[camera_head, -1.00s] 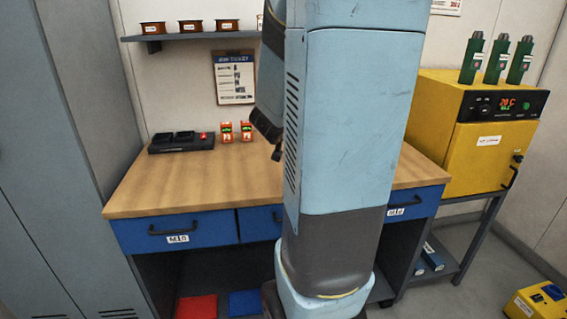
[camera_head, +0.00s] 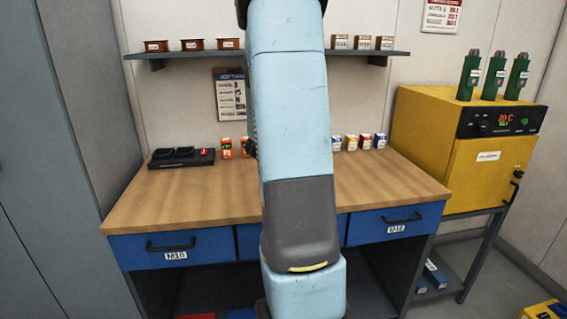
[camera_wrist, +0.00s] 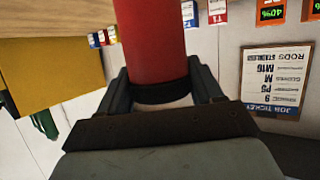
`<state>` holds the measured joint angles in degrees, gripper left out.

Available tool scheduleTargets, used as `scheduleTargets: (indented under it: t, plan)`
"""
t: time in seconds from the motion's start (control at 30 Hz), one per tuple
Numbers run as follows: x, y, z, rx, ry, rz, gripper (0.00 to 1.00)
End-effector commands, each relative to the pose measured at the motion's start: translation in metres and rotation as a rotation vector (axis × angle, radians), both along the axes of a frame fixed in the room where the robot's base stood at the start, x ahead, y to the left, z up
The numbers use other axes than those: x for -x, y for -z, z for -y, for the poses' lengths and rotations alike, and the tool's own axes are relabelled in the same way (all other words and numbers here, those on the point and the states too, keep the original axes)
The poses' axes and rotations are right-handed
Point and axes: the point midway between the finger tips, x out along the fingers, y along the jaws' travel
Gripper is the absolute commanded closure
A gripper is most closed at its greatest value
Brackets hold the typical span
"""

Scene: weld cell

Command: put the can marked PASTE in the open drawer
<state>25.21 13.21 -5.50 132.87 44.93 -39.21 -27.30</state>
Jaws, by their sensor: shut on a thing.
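My gripper (camera_wrist: 162,92) is shut on a red cylinder (camera_wrist: 152,38) with a dark band at its end, in the wrist view. No PASTE marking shows on the side I see, so I cannot confirm it is that can. In the head view my arm hides the gripper and the held thing. The bench has blue drawer fronts: one marked M10 (camera_head: 150,249) at left, one marked M16 (camera_head: 375,226) at right, and a middle one (camera_head: 249,240) partly behind my arm. None visibly stands open.
The wooden bench top (camera_head: 190,190) has free room at left front. A black charger (camera_head: 182,158) and small cartons (camera_head: 365,142) stand along its back. A shelf (camera_head: 200,54) holds small boxes. A yellow oven (camera_head: 425,130) stands at right, with green canisters (camera_head: 494,76) on top.

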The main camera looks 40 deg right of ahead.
Motion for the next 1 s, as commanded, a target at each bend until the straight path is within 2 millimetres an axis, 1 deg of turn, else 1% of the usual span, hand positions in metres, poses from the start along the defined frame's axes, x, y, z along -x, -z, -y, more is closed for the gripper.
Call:
scheduleTargets:
  t: [0.07, 0.2, 0.47, 0.7, 0.77, 1.0]
  plan:
    - [-0.006, 0.010, 0.004, -0.001, 0.003, -0.001, 0.80]
    - [-0.014, 0.019, 0.008, 0.000, 0.001, 0.000, 0.80]
    - [-0.020, 0.028, 0.012, 0.000, 0.001, 0.000, 0.80]
    - [-0.020, 0.056, 0.012, -0.001, 0.001, 0.000, 0.80]
    - [-0.020, 0.059, 0.012, -0.001, 0.002, 0.001, 0.80]
    - [-0.021, 0.059, 0.012, 0.000, 0.001, 0.002, 0.80]
